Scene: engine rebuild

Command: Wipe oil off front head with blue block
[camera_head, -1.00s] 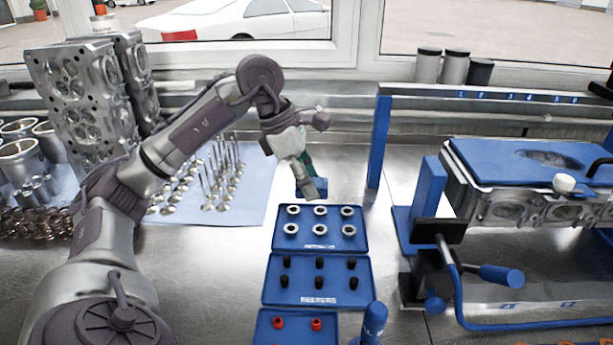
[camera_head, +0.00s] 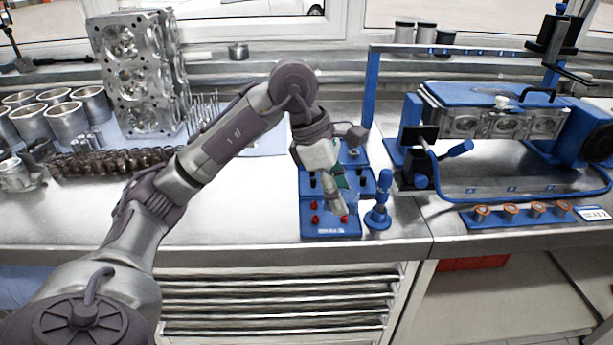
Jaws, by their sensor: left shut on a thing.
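My left gripper (camera_head: 336,190) is shut, pointing down over the blue parts trays, close to the red pieces. The blue block is in its grip, but I cannot make out its outline against the blue trays. Two metal cylinder heads stand upright at the back left; the front head (camera_head: 128,60) shows its chamber side and partly hides the other. My gripper is well to the right of it and apart from it. No oil can be made out on it at this size. My right gripper is not in view.
A blue parts tray (camera_head: 318,230) with red pieces lies under my gripper, a blue-handled tool (camera_head: 380,200) beside it. Several cylinder liners (camera_head: 65,120) and a camshaft-like row (camera_head: 110,163) lie left. A blue fixture (camera_head: 470,95) stands right. The bench front is mostly clear.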

